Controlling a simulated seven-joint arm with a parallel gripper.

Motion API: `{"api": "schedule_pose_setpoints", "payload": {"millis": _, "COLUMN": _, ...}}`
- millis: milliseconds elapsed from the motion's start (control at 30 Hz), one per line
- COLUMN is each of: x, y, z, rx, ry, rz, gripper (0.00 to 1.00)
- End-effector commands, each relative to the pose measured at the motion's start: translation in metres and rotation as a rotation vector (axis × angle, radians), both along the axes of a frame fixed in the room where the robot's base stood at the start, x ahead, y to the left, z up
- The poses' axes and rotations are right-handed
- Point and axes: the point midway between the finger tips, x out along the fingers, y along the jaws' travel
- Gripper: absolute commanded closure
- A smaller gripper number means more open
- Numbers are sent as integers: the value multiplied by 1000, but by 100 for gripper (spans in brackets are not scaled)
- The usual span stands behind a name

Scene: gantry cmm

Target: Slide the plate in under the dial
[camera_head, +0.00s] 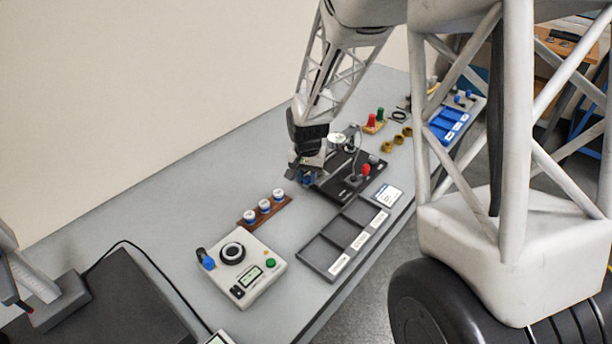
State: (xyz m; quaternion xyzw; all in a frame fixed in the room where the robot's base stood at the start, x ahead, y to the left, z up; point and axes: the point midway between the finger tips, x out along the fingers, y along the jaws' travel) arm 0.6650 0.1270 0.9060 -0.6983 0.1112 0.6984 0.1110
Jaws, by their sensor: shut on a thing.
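The dial (337,139) is a small pale round face on a stand, over the far part of a black base (334,190). My gripper (306,180) is low at the left edge of this base, to the left of and nearer than the dial. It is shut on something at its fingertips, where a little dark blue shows. I take this to be the plate, but its outline is mostly hidden and too small to make out. I cannot tell whether it touches the base. A red knob (366,169) stands on the base's right side.
A black tray (322,262) with empty compartments and a white card (387,195) lie in front. A brown rack (248,222) with three white-topped pieces and a control box (241,290) are nearer left. Brass rings (397,139) lie beyond.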

Motion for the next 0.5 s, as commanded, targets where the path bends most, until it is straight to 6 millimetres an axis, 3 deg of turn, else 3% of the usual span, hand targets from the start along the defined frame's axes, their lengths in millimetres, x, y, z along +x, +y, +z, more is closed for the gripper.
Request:
{"api": "schedule_pose_setpoints", "payload": {"millis": 300, "x": 27, "y": -27, "z": 0, "rx": 0, "ry": 0, "rz": -2, "gripper": 94}}
{"api": "schedule_pose_setpoints", "payload": {"millis": 500, "x": 30, "y": -30, "z": 0, "rx": 0, "ry": 0, "rz": 1, "gripper": 94}}
